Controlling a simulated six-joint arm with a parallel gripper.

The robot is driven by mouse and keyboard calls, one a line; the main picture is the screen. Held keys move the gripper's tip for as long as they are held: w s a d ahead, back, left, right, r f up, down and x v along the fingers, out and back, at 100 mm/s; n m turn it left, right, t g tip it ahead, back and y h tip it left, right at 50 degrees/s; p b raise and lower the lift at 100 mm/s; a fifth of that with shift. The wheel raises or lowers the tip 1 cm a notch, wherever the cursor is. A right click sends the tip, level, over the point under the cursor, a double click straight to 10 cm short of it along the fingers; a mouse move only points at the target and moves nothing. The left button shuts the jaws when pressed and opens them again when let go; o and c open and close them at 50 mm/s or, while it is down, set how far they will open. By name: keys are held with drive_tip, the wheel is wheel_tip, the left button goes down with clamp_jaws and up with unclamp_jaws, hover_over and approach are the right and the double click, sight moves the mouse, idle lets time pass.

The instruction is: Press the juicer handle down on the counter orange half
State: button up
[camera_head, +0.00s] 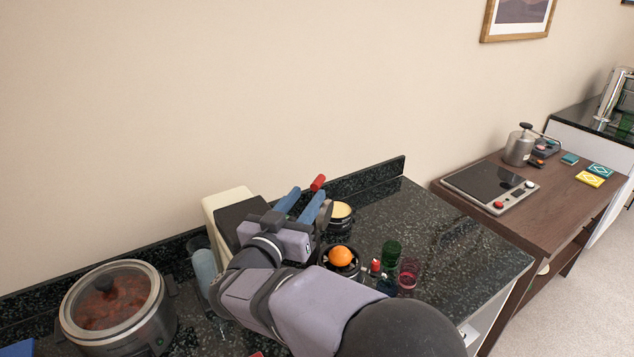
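An orange half (340,256) sits in a dark round cup on the black speckled counter (450,237), just right of my wrist. A red grip (318,183), which looks like the end of the juicer handle, is raised above the counter. My gripper (307,193) points away towards the wall, its two blue fingers spread with a gap between them. The red grip shows just beyond the right fingertip; I cannot tell whether they touch. My arm and wrist hide most of the juicer's body and the lower handle.
A slow cooker (117,308) stands at left, and a cream and black appliance (229,211) behind my wrist. The counter's right part is clear.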

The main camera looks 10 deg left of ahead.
sight(312, 189)
drive_tip(key=w+p, duration=0.1)
drive_tip(key=w, duration=0.1)
drive_tip(key=w+d+p, duration=0.1)
drive_tip(key=w, duration=0.2)
drive_tip(key=shift+w+r, duration=0.1)
drive_tip(key=shift+w+d+p, duration=0.1)
drive_tip(key=shift+w+p, duration=0.25)
drive_tip(key=shift+w, duration=0.4)
clamp_jaws()
